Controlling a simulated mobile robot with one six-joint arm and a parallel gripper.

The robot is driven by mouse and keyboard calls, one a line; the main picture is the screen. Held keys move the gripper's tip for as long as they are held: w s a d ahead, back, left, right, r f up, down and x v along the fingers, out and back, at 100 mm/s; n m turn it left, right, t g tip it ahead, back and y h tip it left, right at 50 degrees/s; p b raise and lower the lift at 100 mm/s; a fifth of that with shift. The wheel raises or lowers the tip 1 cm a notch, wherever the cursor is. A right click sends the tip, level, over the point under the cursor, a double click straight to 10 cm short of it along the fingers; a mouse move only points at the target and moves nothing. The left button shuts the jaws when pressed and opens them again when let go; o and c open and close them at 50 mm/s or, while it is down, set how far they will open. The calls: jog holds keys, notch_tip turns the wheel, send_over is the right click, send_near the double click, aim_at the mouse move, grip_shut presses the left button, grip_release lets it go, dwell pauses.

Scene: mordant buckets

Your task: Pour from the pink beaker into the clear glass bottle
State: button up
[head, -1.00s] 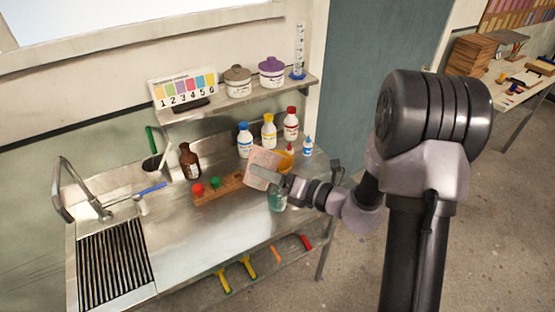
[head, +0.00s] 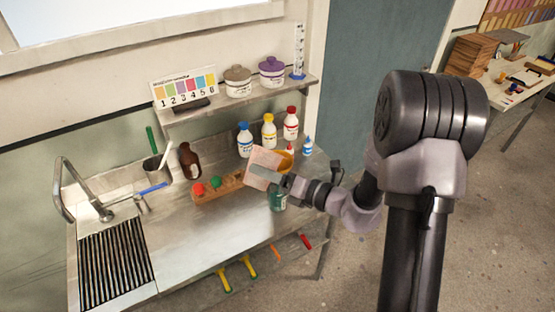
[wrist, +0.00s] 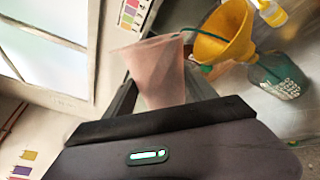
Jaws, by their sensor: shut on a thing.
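The pink beaker (head: 262,167) is held up over the right part of the steel counter, leaning to one side. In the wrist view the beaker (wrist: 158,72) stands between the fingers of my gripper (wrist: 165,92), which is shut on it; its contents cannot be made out. My gripper (head: 276,178) also shows in the head view. The clear glass bottle (wrist: 281,76) looks teal-green and is partly hidden by my gripper in the head view (head: 277,199). A yellow funnel (wrist: 226,32) appears to sit at the bottle's mouth, close to the right of the beaker's rim.
A wooden rack (head: 205,194) with red and green tops stands left of the beaker. A brown bottle (head: 190,161) and several white bottles with coloured caps, one yellow-capped (head: 269,131), stand behind. A shelf (head: 210,108) overhangs the back.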

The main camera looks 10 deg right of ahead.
aim_at(266, 185)
jog(key=f+n+b, duration=0.1)
jog(key=b, duration=0.1)
jog(key=f+n+b, duration=0.1)
jog(key=f+b, duration=0.1)
jog(key=b, duration=0.1)
jog(key=f+n+b, duration=0.1)
jog(key=b, duration=0.2)
jog(key=shift+s+a+f+t, duration=0.15)
jog(key=shift+s+a+t, duration=0.05)
jog(key=shift+s+t, duration=0.1)
jog(key=shift+s+a+r, duration=0.15)
jog(key=shift+r, duration=0.3)
jog(key=shift+r+p, duration=0.1)
jog(key=shift+p, duration=0.25)
jog(key=shift+f+b, duration=0.35)
jog(key=shift+b, duration=0.05)
jog(key=f+n+b, duration=0.1)
jog(key=b, duration=0.2)
jog(key=s+a+f+n+b, duration=0.1)
jog(key=n+b, duration=0.1)
jog(key=b, duration=0.1)
jog(key=f+n+b, duration=0.1)
jog(key=b, duration=0.2)
jog(key=shift+s+a+f+n+t+b, duration=0.3)
jog(key=shift+s+f+n+t, duration=0.1)
jog(key=shift+s+a+r+n+b, duration=0.2)
jog(key=shift+s+a+n+b, duration=0.1)
jog(key=shift+n+b, duration=0.75)
